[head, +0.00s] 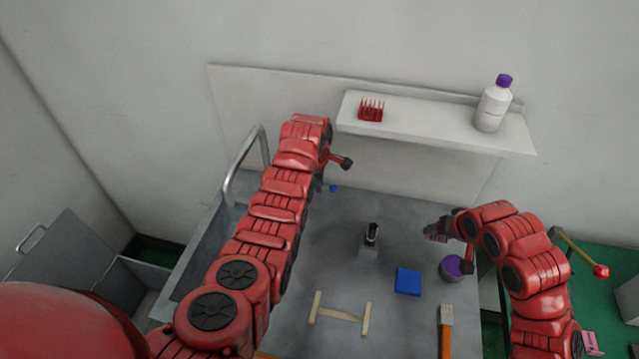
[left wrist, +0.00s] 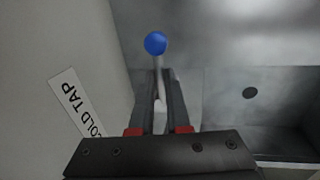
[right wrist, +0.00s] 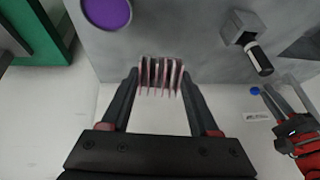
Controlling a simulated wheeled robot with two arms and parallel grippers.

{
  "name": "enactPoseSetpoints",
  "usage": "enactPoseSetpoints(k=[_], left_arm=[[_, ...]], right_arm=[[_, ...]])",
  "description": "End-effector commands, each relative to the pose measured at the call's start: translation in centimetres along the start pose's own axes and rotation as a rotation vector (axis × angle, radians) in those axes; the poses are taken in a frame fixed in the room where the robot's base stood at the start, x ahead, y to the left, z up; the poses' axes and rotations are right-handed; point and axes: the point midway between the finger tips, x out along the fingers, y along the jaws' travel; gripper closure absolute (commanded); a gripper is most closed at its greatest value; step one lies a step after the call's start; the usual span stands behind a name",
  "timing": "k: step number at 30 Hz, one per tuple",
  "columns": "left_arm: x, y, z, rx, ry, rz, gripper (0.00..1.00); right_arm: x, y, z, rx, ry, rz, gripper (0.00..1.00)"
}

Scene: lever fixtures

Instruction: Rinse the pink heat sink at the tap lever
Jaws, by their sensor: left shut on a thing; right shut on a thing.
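The pink heat sink (right wrist: 160,74), with thin upright fins, is between the fingers of my right gripper (right wrist: 160,90), which is shut on it. In the head view my right gripper (head: 437,232) is over the right half of the counter, left of the purple-topped round object. The cold tap lever (left wrist: 158,72) ends in a blue knob (left wrist: 156,43), which also shows in the head view (head: 333,188). My left gripper (left wrist: 160,110) is shut on the lever below the knob. A label reading "COLD TAP" (left wrist: 75,103) is beside it on the wall. The left arm hides part of the basin.
A metal spout (head: 245,160) arches over the basin (head: 196,250) at left. A shelf (head: 430,122) holds a red finned block (head: 371,110) and a bottle (head: 492,103). The counter holds a dark-topped post (head: 371,235), blue block (head: 408,281), purple-topped object (head: 452,268) and brush (head: 446,318).

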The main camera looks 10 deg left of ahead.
Motion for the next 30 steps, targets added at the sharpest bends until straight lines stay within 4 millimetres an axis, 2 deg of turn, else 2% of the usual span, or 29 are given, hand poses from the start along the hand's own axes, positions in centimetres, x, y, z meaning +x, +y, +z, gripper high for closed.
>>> enactPoseSetpoints(k=[6,16,17,21,30], left_arm=[[0.4,-0.3,0.0,0.148,-0.03,0.003,1.0],[0.0,-0.3,0.0,0.172,-0.034,0.0,1.0],[0.0,-0.3,0.0,0.172,-0.034,0.0,0.82],[0.0,-0.3,0.0,0.171,-0.033,0.0,0.57],[-0.1,-0.3,0.0,0.171,-0.033,0.001,0.57]], right_arm=[[2.1,0.3,1.1,0.0,0.0,0.0,0.94],[2.0,0.3,1.0,0.0,0.0,0.0,0.94],[2.0,0.3,1.0,0.0,0.0,0.0,0.94],[2.0,0.3,1.0,0.0,0.0,0.0,0.94],[2.0,0.3,1.1,0.0,0.0,0.0,0.94]])
